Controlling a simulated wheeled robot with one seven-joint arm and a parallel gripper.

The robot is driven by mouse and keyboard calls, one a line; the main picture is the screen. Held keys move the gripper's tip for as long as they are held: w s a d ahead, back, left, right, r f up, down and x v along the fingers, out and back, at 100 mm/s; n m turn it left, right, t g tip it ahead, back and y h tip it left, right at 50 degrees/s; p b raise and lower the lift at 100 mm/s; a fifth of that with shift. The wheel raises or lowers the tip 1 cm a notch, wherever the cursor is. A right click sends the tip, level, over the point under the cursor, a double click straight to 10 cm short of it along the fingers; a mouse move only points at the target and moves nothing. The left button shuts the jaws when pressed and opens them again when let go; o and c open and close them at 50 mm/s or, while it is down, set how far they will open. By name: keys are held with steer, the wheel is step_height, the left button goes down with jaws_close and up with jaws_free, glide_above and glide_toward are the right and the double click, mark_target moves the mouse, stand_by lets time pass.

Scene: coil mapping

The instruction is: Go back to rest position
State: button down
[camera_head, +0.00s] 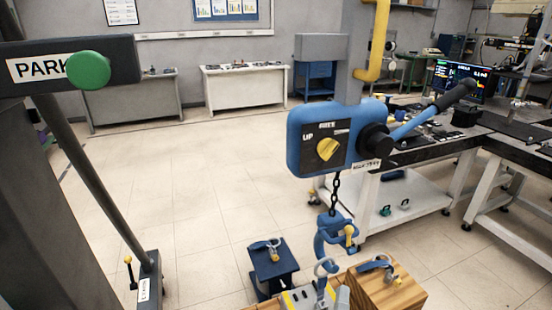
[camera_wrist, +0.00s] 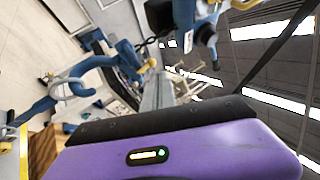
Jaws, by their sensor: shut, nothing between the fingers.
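My gripper (camera_wrist: 158,88) shows in the wrist view beyond its purple housing (camera_wrist: 185,152). It is shut with nothing held. In the wrist view the blue hook (camera_wrist: 98,64) is to its left and the blue hoist body (camera_wrist: 186,25) is above it. I cannot make out my gripper in the head view. There, the blue hoist control box (camera_head: 303,154) with a yellow knob (camera_head: 328,149) marked "UP" hangs at centre right. A chain (camera_head: 335,188) runs from it to the blue hook (camera_head: 322,243).
A dark arm marked "PARK" with a green knob (camera_head: 89,70) is at the left. A wooden crate (camera_head: 398,297) and a dark blue stand (camera_head: 272,264) are at the front. A workbench (camera_head: 440,150) is at the right. The middle-left floor (camera_head: 165,165) is clear.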

steer(key=s+a+r+n+t+y, duration=0.1)
steer(key=s+a+r+n+y, duration=0.2)
steer(key=s+n+y, duration=0.65)
steer(key=s+d+n+g+h, duration=0.1)
steer(key=s+d+n+g, duration=0.2)
steer(key=s+n, duration=0.4)
steer(key=s+d+f+n+g+h, duration=0.1)
steer(key=s+d+n+g, duration=0.2)
steer(key=s, duration=1.5)
steer(key=n+g, duration=0.1)
steer(key=n, duration=0.3)
steer(key=shift+s+d+n+g, duration=0.3)
steer(key=shift+d+n, duration=0.05)
steer(key=shift+d, duration=0.05)
